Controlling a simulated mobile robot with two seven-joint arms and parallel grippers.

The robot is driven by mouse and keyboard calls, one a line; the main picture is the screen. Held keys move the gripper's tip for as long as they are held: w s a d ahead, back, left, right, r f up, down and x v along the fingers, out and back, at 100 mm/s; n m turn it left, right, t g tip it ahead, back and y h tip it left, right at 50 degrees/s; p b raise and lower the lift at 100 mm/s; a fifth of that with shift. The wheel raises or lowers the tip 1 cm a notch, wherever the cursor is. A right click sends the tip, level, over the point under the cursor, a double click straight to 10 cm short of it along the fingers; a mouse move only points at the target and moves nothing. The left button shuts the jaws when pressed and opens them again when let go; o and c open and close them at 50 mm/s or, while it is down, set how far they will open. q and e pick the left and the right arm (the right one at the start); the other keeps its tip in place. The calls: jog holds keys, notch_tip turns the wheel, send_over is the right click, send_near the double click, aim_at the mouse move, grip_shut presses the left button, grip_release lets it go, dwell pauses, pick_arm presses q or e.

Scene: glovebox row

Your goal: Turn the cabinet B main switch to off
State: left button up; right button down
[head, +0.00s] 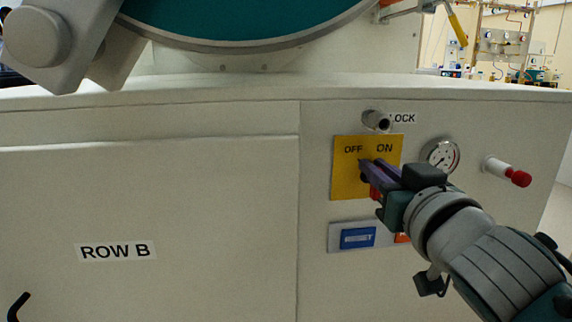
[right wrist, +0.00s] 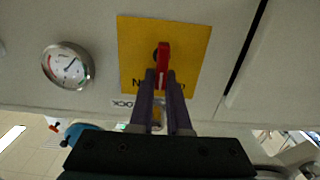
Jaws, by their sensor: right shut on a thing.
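The main switch has a yellow plate (head: 346,181) marked OFF on the left and ON on the right, on the front of the ROW B cabinet. The plate also shows in the right wrist view (right wrist: 192,55), upside down. Its red handle (right wrist: 164,54) stands out from a dark hub and lies between the fingers there; in the head view only a bit of red (head: 375,193) shows below the fingers. My right gripper (head: 368,168) is shut on the handle. I cannot tell exactly which label the handle points to. My left gripper is not in view.
A round LOCK cylinder (head: 377,121) sits just above the plate. A gauge (head: 440,154) and a red-tipped knob (head: 519,178) are to its right. A blue RESET button (head: 357,238) is below, beside an orange button partly hidden by my arm. The ROW B panel (head: 200,200) is flat.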

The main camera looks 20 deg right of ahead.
jog(key=shift+n, duration=0.3)
jog(key=shift+w+a+f+n+p, duration=0.15)
jog(key=shift+a+n, duration=0.15)
jog(key=shift+n, duration=1)
jog(key=shift+s+a+n+p, duration=0.15)
jog(key=shift+a+n, duration=0.1)
jog(key=shift+n, duration=1.05)
jog(key=shift+w, duration=0.1)
jog(key=c, duration=0.9)
grip_release()
